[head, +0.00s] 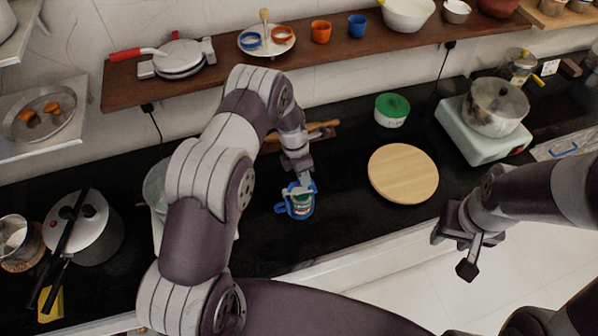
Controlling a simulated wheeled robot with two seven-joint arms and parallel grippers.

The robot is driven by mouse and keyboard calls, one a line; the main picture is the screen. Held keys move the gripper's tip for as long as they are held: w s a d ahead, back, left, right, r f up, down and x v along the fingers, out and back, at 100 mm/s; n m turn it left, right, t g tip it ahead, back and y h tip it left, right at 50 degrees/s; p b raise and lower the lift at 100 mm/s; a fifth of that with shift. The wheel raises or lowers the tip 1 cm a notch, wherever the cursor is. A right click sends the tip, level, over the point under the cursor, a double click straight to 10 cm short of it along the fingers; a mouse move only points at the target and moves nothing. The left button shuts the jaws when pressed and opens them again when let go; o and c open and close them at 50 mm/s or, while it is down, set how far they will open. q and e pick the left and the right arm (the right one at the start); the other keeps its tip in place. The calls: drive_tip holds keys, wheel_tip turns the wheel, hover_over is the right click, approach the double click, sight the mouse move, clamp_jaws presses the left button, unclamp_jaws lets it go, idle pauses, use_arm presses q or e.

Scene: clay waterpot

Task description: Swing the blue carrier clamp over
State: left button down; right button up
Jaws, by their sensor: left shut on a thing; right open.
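The blue carrier clamp (283,208) is near the middle of the black counter, in front of the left arm's end. It sits around a small pot with green and white on it (300,203). My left gripper (304,182) reaches down from above and is shut at the top of the clamp; its fingertips are small and partly hidden. I cannot tell whether the clamp touches the counter or hangs just above it. My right gripper (455,254) is open and empty, over the floor in front of the counter's edge.
A round wooden board (403,173) lies to the right of the clamp. A pot on a pale stove (495,108) is at the right, a pressure cooker (84,228) at the left. A wooden shelf (225,62) runs above.

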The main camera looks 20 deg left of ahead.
use_arm(q)
drive_tip(key=shift+w+d+r+g+y, duration=0.1)
drive_tip(key=shift+w+d+g+y, duration=0.3)
drive_tip(key=shift+d+y, duration=0.15)
drive_tip(key=shift+d+r+g+y, duration=0.1)
drive_tip(key=shift+d+g+y, duration=0.05)
drive_tip(key=shift+g+y, duration=0.15)
drive_tip(key=shift+w+d+r+y+p, duration=0.25)
drive_tip(key=shift+y+p, duration=0.1)
drive_tip(key=shift+p, duration=0.15)
drive_tip(key=shift+w+d+f+g+y+p, duration=0.1)
drive_tip(key=shift+d+g+y+p, duration=0.2)
drive_tip(key=shift+p, duration=0.4)
drive_tip(key=shift+a, duration=0.1)
